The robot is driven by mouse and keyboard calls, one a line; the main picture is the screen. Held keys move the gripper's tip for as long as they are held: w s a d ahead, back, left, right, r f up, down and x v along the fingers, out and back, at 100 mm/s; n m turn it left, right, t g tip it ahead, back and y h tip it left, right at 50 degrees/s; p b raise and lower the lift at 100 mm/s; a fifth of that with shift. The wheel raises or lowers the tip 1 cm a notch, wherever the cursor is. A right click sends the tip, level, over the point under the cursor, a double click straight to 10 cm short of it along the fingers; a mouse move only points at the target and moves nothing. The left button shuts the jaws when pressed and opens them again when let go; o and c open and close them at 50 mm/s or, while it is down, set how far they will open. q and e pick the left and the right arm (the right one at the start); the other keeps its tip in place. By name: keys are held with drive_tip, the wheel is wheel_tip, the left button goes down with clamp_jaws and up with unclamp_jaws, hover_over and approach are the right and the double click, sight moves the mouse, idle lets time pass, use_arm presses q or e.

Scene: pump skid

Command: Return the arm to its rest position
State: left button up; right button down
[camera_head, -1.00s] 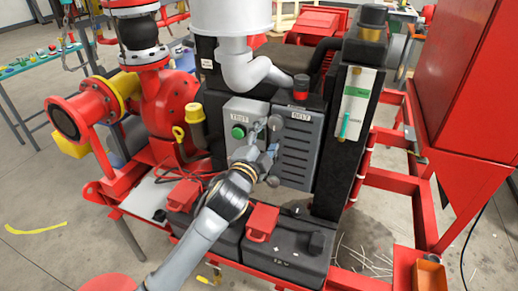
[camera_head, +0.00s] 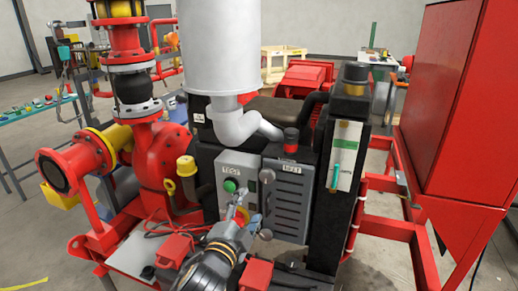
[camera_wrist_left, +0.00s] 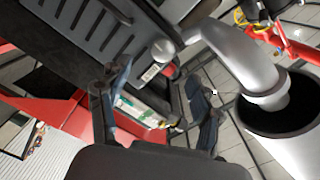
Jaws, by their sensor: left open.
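My left arm enters from the bottom of the head view, and its gripper (camera_head: 240,208) is in front of the lower part of the grey control box (camera_head: 225,187). The box carries a green button (camera_head: 230,186) and a TEST label. In the left wrist view the two fingers (camera_wrist_left: 160,88) stand apart with nothing held between them. A dark lever with a round knob (camera_head: 267,176) is at the right edge of the box. I cannot tell whether the gripper touches the box. My right gripper is not in view.
A slatted BELT cover (camera_head: 287,200) is right of the box. A grey exhaust pipe (camera_head: 240,125) and a white cylinder (camera_head: 219,45) rise above it. Red pump piping (camera_head: 160,160) is at left, a red hopper (camera_head: 460,110) at right. Red-capped batteries (camera_head: 255,274) lie below.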

use_arm(q)
drive_tip(key=s+a+f+n+g+y, duration=0.2)
drive_tip(key=s+a+f+n+g, duration=0.15)
drive_tip(key=s+a+f, duration=0.35)
drive_tip(key=s+a+f+n+g+y, duration=0.2)
drive_tip(key=s+f+n, duration=0.3)
drive_tip(key=f, duration=0.4)
drive_tip(key=s+a+f+n+g+y, duration=0.1)
drive_tip(key=s+a+f+n+g, duration=0.25)
drive_tip(key=s, duration=0.75)
drive_tip(key=s+a+f+n+g, duration=0.2)
drive_tip(key=s+a+f+g, duration=0.25)
drive_tip(key=s, duration=0.65)
wheel_tip(320, 180, down, 27)
drive_tip(key=s+g, duration=0.1)
drive_tip(key=s+a+f+g, duration=0.1)
drive_tip(key=s+a+f, duration=0.1)
drive_tip(key=s+f, duration=1.4)
drive_tip(key=shift+s+a+f+b, duration=0.2)
drive_tip(key=shift+s+f+b, duration=0.1)
drive_tip(key=shift+b, duration=0.15)
